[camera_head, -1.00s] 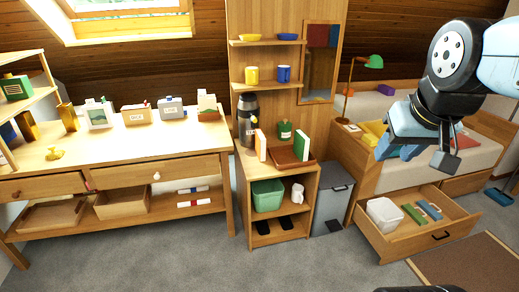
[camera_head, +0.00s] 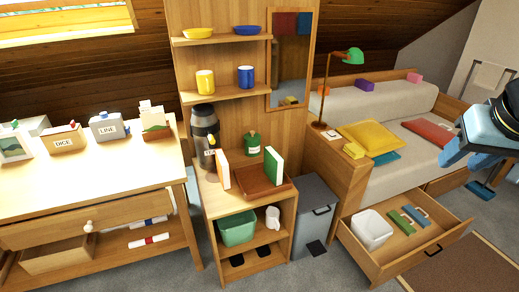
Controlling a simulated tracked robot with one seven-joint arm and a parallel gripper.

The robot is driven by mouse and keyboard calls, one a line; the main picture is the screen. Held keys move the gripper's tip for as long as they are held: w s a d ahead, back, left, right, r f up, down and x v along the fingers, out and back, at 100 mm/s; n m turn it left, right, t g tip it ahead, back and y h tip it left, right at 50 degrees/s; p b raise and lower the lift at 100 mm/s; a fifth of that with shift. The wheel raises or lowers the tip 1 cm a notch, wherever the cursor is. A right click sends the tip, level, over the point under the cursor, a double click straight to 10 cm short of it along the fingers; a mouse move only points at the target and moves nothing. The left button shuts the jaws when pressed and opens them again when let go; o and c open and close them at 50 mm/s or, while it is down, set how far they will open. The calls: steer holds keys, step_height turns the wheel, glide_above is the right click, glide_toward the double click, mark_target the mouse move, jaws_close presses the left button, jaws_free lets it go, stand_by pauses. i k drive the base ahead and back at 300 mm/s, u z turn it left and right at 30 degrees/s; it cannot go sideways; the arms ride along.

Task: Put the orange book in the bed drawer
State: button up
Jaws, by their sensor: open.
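The orange book (camera_head: 222,169) stands upright on the small cabinet (camera_head: 252,205), at the left of a brown tray (camera_head: 264,190). A green book (camera_head: 273,165) stands at the tray's back right. The bed drawer (camera_head: 455,239) is pulled out below the bed at lower right. It holds a white bin (camera_head: 371,230), a green item (camera_head: 401,222) and a blue-green item (camera_head: 416,215). My gripper (camera_head: 466,172) is open at the right edge, far from the orange book and above the drawer's right side. Part of it is cut off by the frame.
A dark flask (camera_head: 205,135) stands behind the orange book, and a green canister (camera_head: 251,143) stands near the tray. A grey bin (camera_head: 315,212) stands between cabinet and bed. A desk lamp (camera_head: 335,85) rises at the bed's end. Grey floor is clear in front.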

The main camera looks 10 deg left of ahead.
mark_target(395, 239)
steer(key=u, duration=0.05)
steer(key=i, duration=1.1)
steer(key=u, duration=0.9)
steer(key=i, duration=0.35)
steer(key=u, duration=0.25)
steer(key=k, duration=0.8)
steer(key=u, duration=0.2)
steer(key=i, duration=0.8)
steer(key=z, duration=0.15)
